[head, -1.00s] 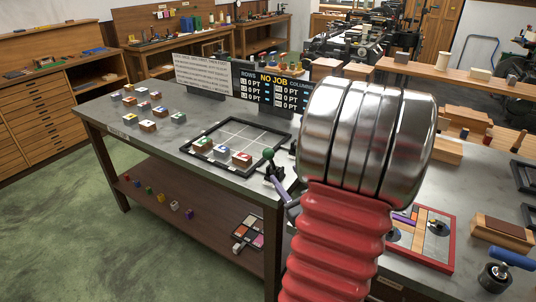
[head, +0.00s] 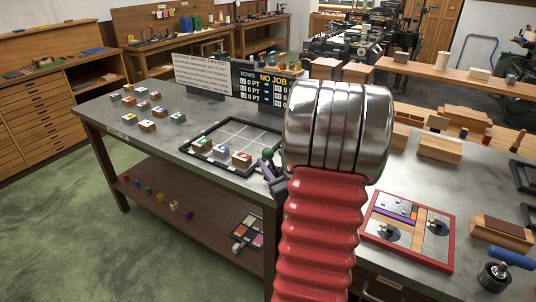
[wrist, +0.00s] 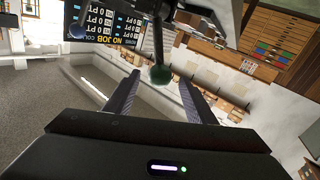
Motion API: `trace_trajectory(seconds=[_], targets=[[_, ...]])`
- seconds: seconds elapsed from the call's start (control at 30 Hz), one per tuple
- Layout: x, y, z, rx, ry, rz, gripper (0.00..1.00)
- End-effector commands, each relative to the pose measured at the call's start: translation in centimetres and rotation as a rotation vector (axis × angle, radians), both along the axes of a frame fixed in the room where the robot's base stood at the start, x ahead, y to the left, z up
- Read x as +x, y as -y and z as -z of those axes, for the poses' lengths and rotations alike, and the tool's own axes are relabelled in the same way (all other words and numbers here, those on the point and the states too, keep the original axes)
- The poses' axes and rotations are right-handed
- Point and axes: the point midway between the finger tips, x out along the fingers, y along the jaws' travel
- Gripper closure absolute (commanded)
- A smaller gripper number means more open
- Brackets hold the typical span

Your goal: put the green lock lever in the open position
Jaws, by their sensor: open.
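The green lock lever's round knob (head: 268,154) shows in the head view at the right edge of the black frame (head: 192,159), just left of my arm. In the wrist view the dark green knob (wrist: 160,76) on its dark stem appears between the fingertips of my gripper (wrist: 158,84). A finger stands on each side of it, with gaps visible. In the head view my gripper (head: 270,167) is mostly hidden behind my arm and close to the knob. The jaws are open and hold nothing. The lever's base is hidden.
Several type blocks (head: 146,126) stand on the table's left, and others stand inside the black frame's front edge. A "NO JOB" board (head: 266,86) stands behind the frame. A red tray (head: 442,262) and a blue-handled roller (head: 494,274) lie to the right.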

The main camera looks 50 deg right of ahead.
Motion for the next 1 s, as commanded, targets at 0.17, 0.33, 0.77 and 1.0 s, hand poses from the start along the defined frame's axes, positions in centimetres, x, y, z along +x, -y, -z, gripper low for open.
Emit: trace_trajectory(seconds=[0.17, 0.33, 0.77, 1.0], targets=[[2.4, 1.2, 0.0, 0.0, 0.0, -0.002, 0.5], [3.7, 1.9, 0.0, 0.0, 0.0, -0.001, 0.5], [4.0, 2.2, 0.0, 0.001, 0.001, 0.001, 0.55], [4.0, 2.2, 0.0, 0.001, 0.001, 0.001, 0.72]])
